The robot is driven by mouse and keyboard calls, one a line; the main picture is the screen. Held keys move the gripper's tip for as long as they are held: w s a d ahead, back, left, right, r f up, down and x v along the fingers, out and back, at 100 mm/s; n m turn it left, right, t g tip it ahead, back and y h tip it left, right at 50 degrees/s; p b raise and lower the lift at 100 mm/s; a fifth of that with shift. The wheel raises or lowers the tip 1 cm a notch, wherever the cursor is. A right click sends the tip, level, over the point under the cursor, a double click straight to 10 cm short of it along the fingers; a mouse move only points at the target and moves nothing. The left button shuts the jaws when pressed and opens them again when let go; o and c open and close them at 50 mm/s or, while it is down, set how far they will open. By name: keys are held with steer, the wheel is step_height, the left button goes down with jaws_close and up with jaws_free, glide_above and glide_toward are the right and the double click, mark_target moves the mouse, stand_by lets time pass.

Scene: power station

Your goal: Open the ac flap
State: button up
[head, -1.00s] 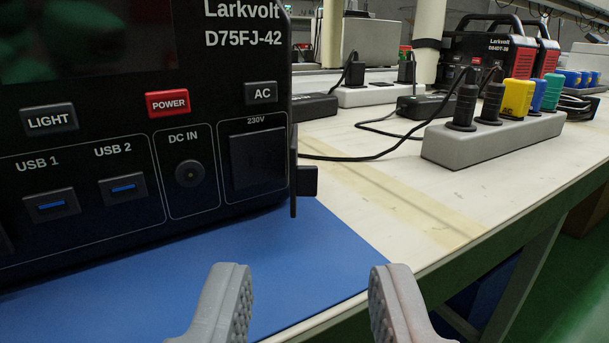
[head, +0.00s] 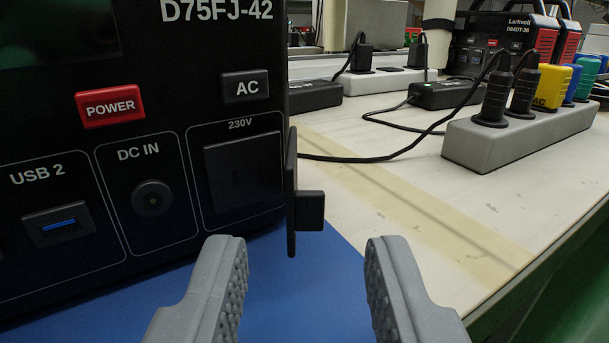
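The black power station (head: 70,125) fills the left of the head view, with its 230V field (head: 243,172) under the AC button (head: 245,87). The field shows as a plain dark square, with no socket holes to make out. The AC flap (head: 291,190) is a thin black upright plate seen nearly edge-on at the field's right side, with a small block-like tab (head: 311,211) jutting right. How far it stands from the front is hard to tell. My gripper (head: 305,245) is open and empty. Its grey fingers are in the foreground, with the tab between them in the picture; no contact shows.
A grey power strip (head: 520,135) with several plugs stands to the right. Black adapters and cables lie behind.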

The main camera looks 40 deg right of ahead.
mark_target(305, 212)
steer(key=shift+b+x, duration=0.35)
steer(key=shift+x, duration=1.65)
